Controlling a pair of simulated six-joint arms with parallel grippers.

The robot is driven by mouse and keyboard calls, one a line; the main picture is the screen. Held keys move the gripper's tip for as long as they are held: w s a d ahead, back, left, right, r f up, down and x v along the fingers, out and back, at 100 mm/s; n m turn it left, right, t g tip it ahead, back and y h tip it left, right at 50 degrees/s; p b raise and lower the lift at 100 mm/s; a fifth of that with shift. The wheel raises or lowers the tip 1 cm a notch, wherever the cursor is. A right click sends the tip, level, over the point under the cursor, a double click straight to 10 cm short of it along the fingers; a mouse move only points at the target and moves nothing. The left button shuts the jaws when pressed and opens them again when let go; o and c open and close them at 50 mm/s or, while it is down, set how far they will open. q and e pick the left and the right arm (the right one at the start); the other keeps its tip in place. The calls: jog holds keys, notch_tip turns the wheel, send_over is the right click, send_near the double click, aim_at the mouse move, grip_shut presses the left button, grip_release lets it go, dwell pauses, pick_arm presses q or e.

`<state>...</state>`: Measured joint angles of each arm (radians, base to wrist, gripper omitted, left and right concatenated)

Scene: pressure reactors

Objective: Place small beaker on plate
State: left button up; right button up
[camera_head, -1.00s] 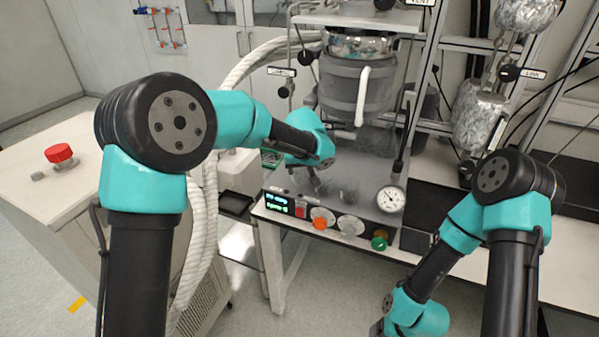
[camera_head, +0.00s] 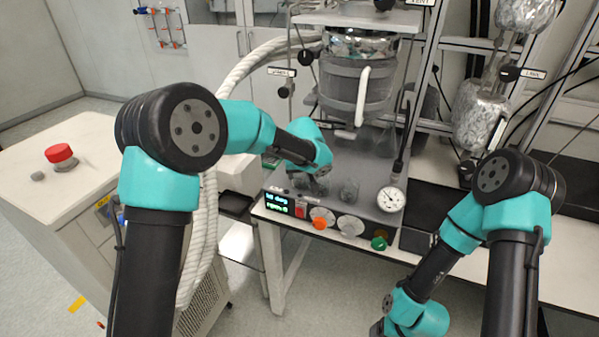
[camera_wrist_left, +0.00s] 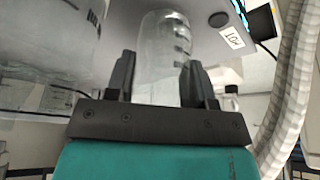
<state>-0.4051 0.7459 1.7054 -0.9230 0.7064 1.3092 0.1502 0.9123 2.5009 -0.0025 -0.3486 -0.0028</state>
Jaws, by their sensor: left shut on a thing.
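In the left wrist view, a clear glass beaker (camera_wrist_left: 164,58) with dark marks on its side stands between the two dark fingers of my left gripper (camera_wrist_left: 160,82), which is shut on it. In the head view, my left gripper (camera_head: 320,184) is small and partly hidden behind my wrist, over the left part of the grey plate (camera_head: 375,170) under the reactor. I cannot tell whether the held beaker touches the plate. My right gripper is outside the views.
The jacketed reactor vessel (camera_head: 352,88) hangs above the back of the plate. A control panel with a display (camera_head: 278,203), knobs and a round gauge (camera_head: 390,199) lines its front. A white hose (camera_head: 210,235) runs at the left. The plate's right part is clear.

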pick_arm(q)
jog(key=shift+f, duration=0.15)
jog(key=o, duration=0.9)
jog(key=v, duration=1.7)
jog(key=shift+s+a, duration=0.15)
jog(key=c, duration=0.3)
